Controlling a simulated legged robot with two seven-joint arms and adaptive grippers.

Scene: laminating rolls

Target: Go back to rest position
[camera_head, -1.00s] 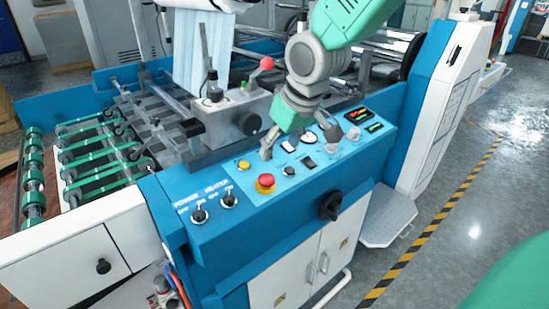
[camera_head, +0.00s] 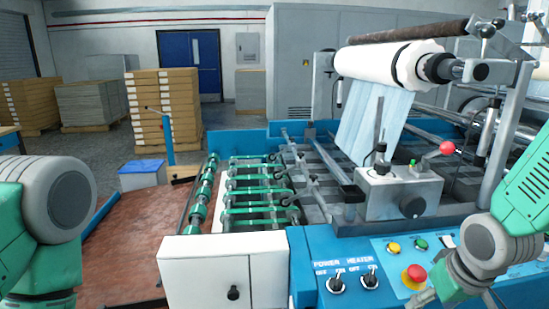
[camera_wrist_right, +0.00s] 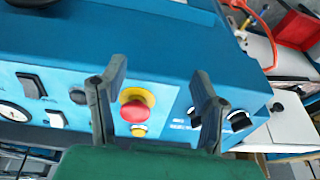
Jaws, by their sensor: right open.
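My right gripper (camera_head: 428,295) is at the lower right of the head view, in front of the blue control panel (camera_head: 312,255). In the right wrist view my right gripper (camera_wrist_right: 160,68) has its two fingers wide apart with nothing between them. The red stop button (camera_wrist_right: 137,108) shows beyond the gap between the fingers; in the head view the red button (camera_head: 413,277) is beside the gripper. Part of my left arm (camera_head: 50,210) is at the left edge of the head view; its gripper is out of view.
The power and heater switches (camera_head: 354,281) sit left of the buttons. A grey box with a red-knobbed lever (camera_head: 398,192) stands behind the panel. A white roll (camera_head: 385,65) is above it. Green rollers (camera_head: 250,196) lie left. Stacked boxes (camera_head: 165,108) stand at the back left.

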